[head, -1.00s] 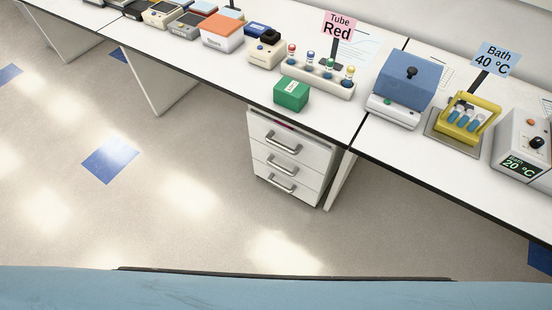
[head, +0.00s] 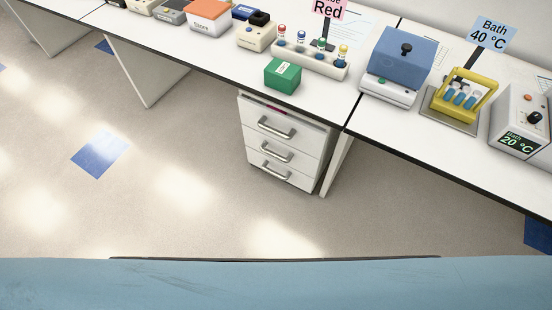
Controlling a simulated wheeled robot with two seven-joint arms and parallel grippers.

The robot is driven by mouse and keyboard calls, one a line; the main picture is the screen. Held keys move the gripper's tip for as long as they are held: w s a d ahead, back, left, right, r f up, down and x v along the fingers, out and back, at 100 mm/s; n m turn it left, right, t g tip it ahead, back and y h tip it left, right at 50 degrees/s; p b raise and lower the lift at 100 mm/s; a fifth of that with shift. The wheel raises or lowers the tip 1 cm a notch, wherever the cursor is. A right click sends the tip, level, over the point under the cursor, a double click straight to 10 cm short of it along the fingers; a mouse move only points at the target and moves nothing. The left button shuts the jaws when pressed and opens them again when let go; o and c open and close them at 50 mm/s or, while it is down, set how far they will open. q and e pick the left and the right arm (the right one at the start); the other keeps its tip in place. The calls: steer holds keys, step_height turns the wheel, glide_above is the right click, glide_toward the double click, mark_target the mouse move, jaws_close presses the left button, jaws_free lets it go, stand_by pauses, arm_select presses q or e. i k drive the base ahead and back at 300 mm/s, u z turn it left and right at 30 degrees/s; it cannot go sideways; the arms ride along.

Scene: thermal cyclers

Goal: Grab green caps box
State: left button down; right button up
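Neither of my grippers shows in the head view.
A drawer unit (head: 285,142) stands under the bench below the box. A blue-lidded device (head: 397,62), a yellow rack (head: 462,97) and a bath unit (head: 522,118) stand to the right. More devices line the bench to the left. The floor (head: 190,190) before the bench is clear.

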mark_target(281, 75)
steer(key=u, duration=0.55)
steer(key=k, duration=0.95)
steer(key=u, duration=1.15)
steer(key=i, duration=1.95)
steer(key=z, duration=1.7)
steer(key=i, duration=0.95)
steer(key=z, duration=1.05)
